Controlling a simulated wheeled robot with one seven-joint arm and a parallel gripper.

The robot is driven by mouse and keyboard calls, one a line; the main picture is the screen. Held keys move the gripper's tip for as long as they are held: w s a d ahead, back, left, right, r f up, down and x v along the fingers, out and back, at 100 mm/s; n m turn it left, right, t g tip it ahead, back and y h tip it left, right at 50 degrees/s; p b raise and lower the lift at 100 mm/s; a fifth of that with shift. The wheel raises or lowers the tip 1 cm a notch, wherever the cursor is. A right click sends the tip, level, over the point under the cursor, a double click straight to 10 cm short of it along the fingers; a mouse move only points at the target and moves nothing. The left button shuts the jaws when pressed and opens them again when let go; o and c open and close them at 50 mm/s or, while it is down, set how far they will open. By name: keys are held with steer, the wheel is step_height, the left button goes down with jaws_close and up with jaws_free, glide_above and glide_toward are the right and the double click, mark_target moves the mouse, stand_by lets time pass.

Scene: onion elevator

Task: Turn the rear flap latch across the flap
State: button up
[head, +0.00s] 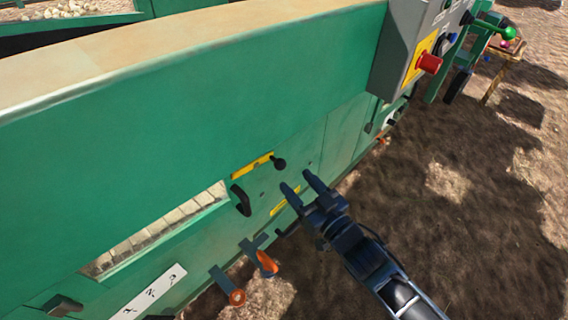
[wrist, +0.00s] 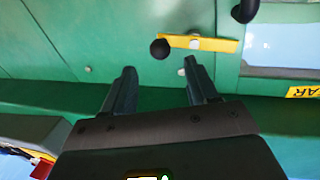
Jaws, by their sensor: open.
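A yellow bar with a round black knob, which looks like the latch (head: 252,167), sits on the green side panel (head: 200,120) in the head view. Its knob end points right there, toward my gripper. In the wrist view the latch (wrist: 222,45) lies almost level across the picture, with a bolt on the bar and the knob at its left end. My gripper (head: 299,182) is open and empty, just right of and below the knob. In the wrist view the knob appears beyond the gap between my fingertips (wrist: 159,68), apart from them. The flap's outline is not clear.
A black handle (head: 241,200) is just below the latch. Two orange-ended levers (head: 266,262) (head: 237,297) stick out lower down. A slatted opening (head: 160,228) is at left. A grey control box (head: 408,45) with a red button is upper right. Bare ground lies right.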

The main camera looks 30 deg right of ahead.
mark_target(284, 167)
steer(key=shift+w+a, duration=0.2)
steer(key=shift+w, duration=1.4)
steer(key=shift+w+a, duration=0.2)
steer(key=shift+w, duration=1.35)
steer(key=shift+c, duration=0.4)
steer(key=c, duration=1)
steer(key=shift+o, duration=0.2)
steer(key=shift+r+n+t, duration=0.15)
steer(key=shift+r+n, duration=0.2)
steer(key=shift+n, duration=0.4)
steer(key=shift+r+n+t, duration=0.15)
steer(key=shift+r+n, duration=0.15)
steer(key=shift+n, duration=0.45)
steer(key=o, duration=1)
steer(key=shift+o, duration=0.2)
steer(key=shift+s, duration=0.1)
steer(key=s+d, duration=0.1)
steer(key=s, duration=0.6)
steer(key=shift+s+f+b, duration=0.2)
steer(key=shift+s+b, duration=0.1)
steer(key=shift+b, duration=0.15)
